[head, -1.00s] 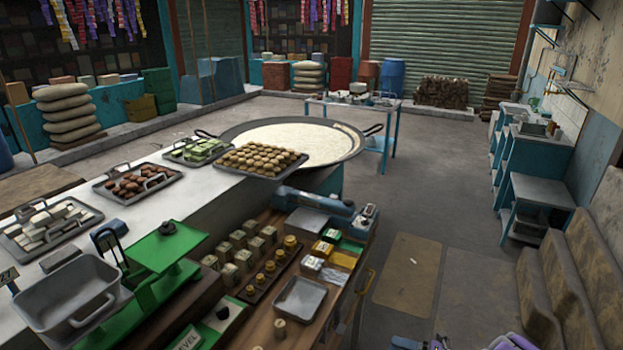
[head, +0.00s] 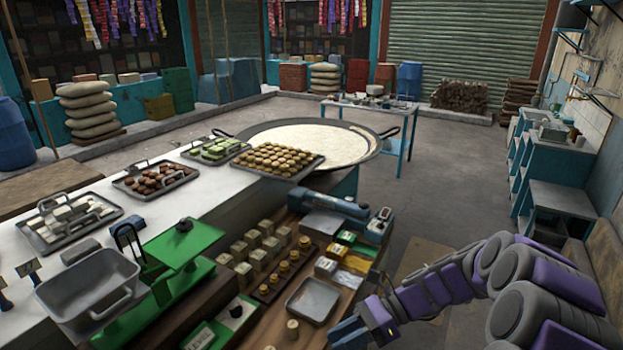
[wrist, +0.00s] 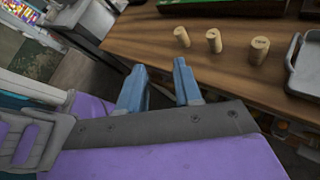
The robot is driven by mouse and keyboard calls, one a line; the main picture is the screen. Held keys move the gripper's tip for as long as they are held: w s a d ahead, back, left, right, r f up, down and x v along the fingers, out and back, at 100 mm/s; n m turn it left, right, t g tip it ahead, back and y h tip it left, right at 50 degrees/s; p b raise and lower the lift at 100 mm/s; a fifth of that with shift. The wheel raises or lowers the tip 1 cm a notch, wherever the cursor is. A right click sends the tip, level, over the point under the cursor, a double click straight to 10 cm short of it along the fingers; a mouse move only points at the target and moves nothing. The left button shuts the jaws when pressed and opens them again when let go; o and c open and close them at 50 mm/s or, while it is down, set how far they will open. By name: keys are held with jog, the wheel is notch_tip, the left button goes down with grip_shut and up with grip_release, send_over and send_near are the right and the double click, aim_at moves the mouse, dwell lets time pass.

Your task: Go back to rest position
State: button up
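My gripper (head: 346,331) shows at the lower edge of the head view, at the end of my purple and grey arm, close to the right front of the wooden counter (head: 335,325). In the wrist view its two blue fingers (wrist: 158,68) stand apart with nothing held between them. Beyond the fingertips is the wooden counter top (wrist: 145,40) with three small cork-like pieces (wrist: 214,41). The fingers appear apart from these pieces.
A metal tray (head: 312,300) lies on the counter near my gripper. A green scale (head: 180,245) and sweet trays (head: 155,180) stand left. A wide pan of white liquid (head: 310,143) is behind. Open floor (head: 450,170) lies right, before blue shelving (head: 545,165).

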jog(key=s+r+n+g+h, duration=0.1)
jog(key=s+r+n+h, duration=0.3)
jog(key=s+n+h, duration=0.8)
jog(key=s+d+n+t, duration=0.1)
jog(key=s+d+n, duration=0.2)
jog(key=s, duration=0.4)
jog(key=s+d+n+t+h, duration=0.1)
jog(key=s+d+n+t, duration=0.1)
jog(key=s, duration=0.5)
jog(key=d+r+n, duration=0.1)
jog(key=d, duration=0.1)
jog(key=shift+d+n, duration=0.3)
jog(key=shift+n, duration=0.1)
jog(key=shift+o, duration=0.4)
